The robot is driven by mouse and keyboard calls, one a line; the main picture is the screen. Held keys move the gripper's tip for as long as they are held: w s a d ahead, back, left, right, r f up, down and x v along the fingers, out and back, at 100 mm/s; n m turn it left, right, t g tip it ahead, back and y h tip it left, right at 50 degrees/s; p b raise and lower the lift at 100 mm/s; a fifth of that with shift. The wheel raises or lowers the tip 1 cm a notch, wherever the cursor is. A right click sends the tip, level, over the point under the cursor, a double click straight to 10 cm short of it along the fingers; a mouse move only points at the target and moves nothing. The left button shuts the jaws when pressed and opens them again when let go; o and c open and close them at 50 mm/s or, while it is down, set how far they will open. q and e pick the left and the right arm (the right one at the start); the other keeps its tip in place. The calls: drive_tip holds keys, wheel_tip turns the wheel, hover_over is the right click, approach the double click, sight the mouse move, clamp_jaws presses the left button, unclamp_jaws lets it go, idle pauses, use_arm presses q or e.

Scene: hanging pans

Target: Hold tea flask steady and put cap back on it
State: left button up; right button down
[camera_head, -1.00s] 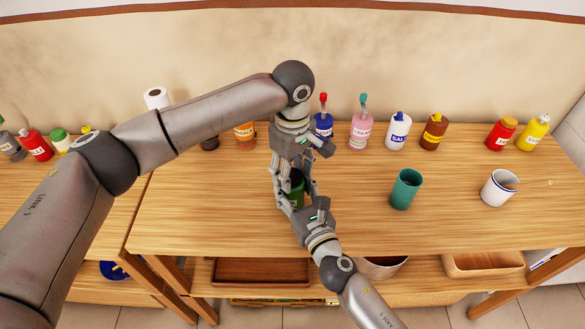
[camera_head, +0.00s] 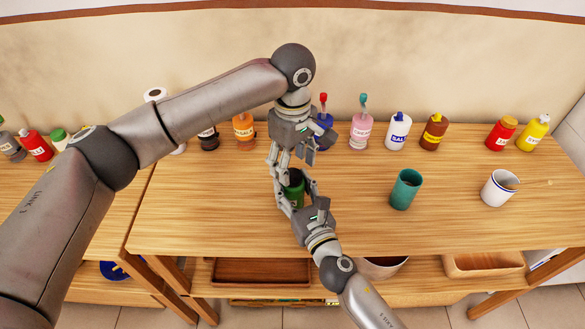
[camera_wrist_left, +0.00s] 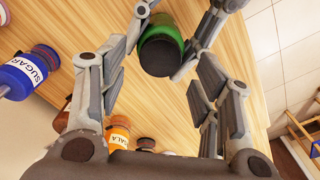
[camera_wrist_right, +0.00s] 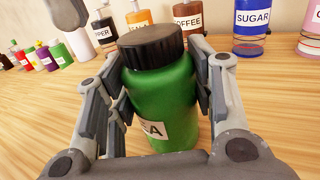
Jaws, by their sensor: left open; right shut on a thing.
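The green tea flask (camera_wrist_right: 160,100) stands upright on the table, with its black cap (camera_wrist_right: 150,46) seated on its top in the right wrist view. My right gripper (camera_head: 294,192) is shut around the flask's body, one finger on each side. My left gripper (camera_head: 280,166) is open and empty, just above and behind the flask. In the left wrist view the cap (camera_wrist_left: 159,56) and the flask's green shoulder (camera_wrist_left: 163,25) show beyond the open fingers. Whether the cap is fully tight cannot be told. In the head view the grippers hide much of the flask.
A teal cup (camera_head: 405,190) and a white mug (camera_head: 499,188) with a stick in it stand to the right. Labelled bottles, such as the orange one (camera_head: 244,130) and the pink one (camera_head: 360,132), line the back. The table's front right is clear.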

use_arm(q)
drive_tip(key=shift+r, duration=0.85)
drive_tip(key=o, duration=0.6)
drive_tip(key=shift+c, duration=0.2)
wheel_tip(320, 180, up, 12)
